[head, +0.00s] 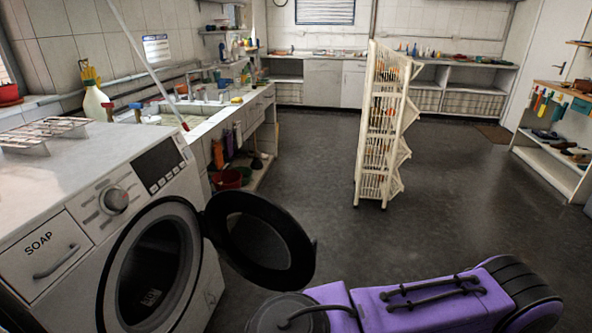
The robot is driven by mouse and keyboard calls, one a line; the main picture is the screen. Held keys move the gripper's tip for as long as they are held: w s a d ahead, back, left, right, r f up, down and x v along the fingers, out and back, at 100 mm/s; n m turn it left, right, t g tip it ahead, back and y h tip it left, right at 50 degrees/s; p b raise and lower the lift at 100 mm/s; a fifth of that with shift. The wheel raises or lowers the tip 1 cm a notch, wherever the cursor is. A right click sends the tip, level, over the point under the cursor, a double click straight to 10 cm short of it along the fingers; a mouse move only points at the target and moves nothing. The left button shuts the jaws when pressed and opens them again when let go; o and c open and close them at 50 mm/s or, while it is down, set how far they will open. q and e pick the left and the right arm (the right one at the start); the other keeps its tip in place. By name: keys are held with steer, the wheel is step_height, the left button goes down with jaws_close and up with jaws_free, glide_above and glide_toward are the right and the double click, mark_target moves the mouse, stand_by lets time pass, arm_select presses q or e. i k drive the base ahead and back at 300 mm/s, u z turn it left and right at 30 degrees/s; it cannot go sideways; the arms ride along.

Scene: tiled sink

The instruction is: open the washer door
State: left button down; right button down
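The white washer (65,175) stands at the lower left, its front angled to the right. Its round black door (262,240) stands open, swung out to the right on the hinge side, so the dark drum opening (150,272) is exposed. The door's free edge points toward the middle of the floor, with a small latch at its right rim. A purple and black arm link of mine lies across the bottom right, just below the door; I cannot tell whether they touch. Neither gripper is in view.
A soap drawer (42,255) and a dial (115,199) are on the washer front. A metal rack (45,133) sits on its top. A white folding rack (383,130) stands on the floor beyond. A sink counter (215,118) runs behind the washer. The dark floor (455,190) is clear at right.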

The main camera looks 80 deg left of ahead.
mark_target(249, 231)
steer(key=k, duration=0.4)
steer(key=u, duration=1.9)
steer(key=i, duration=0.5)
